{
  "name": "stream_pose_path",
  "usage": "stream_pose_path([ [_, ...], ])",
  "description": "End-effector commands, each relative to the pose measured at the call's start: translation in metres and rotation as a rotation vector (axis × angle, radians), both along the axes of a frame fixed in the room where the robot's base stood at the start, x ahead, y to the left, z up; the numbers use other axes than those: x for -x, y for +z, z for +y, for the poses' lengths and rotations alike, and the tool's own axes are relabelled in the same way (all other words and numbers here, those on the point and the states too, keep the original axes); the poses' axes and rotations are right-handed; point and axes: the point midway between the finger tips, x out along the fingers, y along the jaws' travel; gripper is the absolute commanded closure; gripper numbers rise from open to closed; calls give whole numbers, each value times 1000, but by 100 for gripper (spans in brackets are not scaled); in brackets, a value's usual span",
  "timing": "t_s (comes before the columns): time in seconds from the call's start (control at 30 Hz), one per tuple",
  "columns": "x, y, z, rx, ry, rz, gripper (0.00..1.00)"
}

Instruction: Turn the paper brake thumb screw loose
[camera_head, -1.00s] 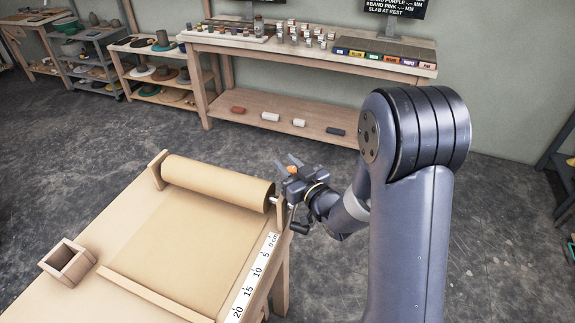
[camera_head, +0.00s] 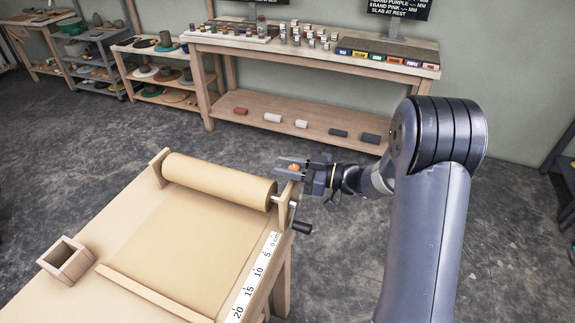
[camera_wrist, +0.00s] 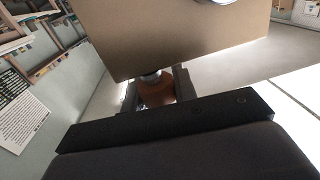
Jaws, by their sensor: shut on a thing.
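The paper brake thumb screw (camera_head: 294,167) is a small orange knob at the right end of the paper roll's wooden stand. My gripper (camera_head: 289,168) reaches it from the right, with its jaws on either side of the knob. In the wrist view the orange-brown thumb screw (camera_wrist: 157,93) sits between the fingers (camera_wrist: 157,98), below a wooden upright (camera_wrist: 180,45). My gripper is shut on it. The screw's shank is mostly hidden. The brown paper roll (camera_head: 222,183) lies just left of the gripper, its sheet drawn over the table.
A black-knobbed crank (camera_head: 302,227) sticks out below my gripper. A ruler strip (camera_head: 254,278) runs along the table's right side. A square wooden box (camera_head: 67,260) stands at the left. A workbench (camera_head: 300,60) stands along the back wall. The floor on the right is clear.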

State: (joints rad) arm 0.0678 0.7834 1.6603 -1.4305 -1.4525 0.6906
Motion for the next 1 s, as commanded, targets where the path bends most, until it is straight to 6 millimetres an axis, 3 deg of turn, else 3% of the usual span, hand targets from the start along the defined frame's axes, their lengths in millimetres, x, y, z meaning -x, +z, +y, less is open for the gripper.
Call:
stream_pose_path([
  [0.6,10,0,1,0,554,0,96],
  [1.0,14,1,-1,-3,741,-1,96],
])
